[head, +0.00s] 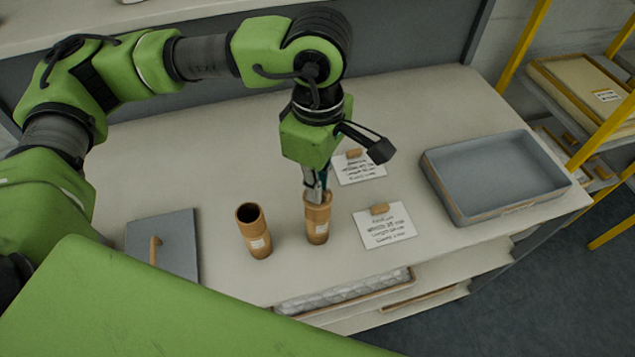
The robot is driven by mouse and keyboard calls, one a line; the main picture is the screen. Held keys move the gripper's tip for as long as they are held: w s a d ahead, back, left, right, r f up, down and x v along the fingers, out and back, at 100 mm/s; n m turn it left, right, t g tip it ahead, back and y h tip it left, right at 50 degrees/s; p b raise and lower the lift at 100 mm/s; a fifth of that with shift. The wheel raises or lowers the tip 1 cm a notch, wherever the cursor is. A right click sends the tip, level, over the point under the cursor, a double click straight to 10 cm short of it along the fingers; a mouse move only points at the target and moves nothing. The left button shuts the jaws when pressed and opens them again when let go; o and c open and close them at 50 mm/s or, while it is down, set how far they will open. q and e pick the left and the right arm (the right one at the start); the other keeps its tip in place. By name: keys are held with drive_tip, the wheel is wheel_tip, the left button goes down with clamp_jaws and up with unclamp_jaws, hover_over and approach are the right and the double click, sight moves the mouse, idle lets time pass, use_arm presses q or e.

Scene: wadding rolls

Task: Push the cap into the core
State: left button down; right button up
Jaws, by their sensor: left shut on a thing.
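Two brown cardboard tubes with white labels stand upright on the pale worktop. My left gripper (318,192) points down at the mouth of the right tube, a core (317,228). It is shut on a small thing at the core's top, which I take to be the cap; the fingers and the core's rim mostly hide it. I cannot tell how deep the cap sits. The other core (254,232) stands to the left, apart from the gripper, with a dark open mouth. My right gripper is not in view.
A grey tray (455,208) lies at the right of the worktop. Two written cards (385,232) (362,172) with small wooden pieces lie near the gripper. A grey panel with a wooden handle (153,250) is at the left. A yellow-framed shelf (525,45) stands at right.

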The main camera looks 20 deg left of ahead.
use_arm(q)
drive_tip(key=c, duration=2.4)
unclamp_jaws()
drive_tip(key=shift+c, duration=0.2)
wheel_tip(320, 180, up, 11)
drive_tip(key=p, duration=0.5)
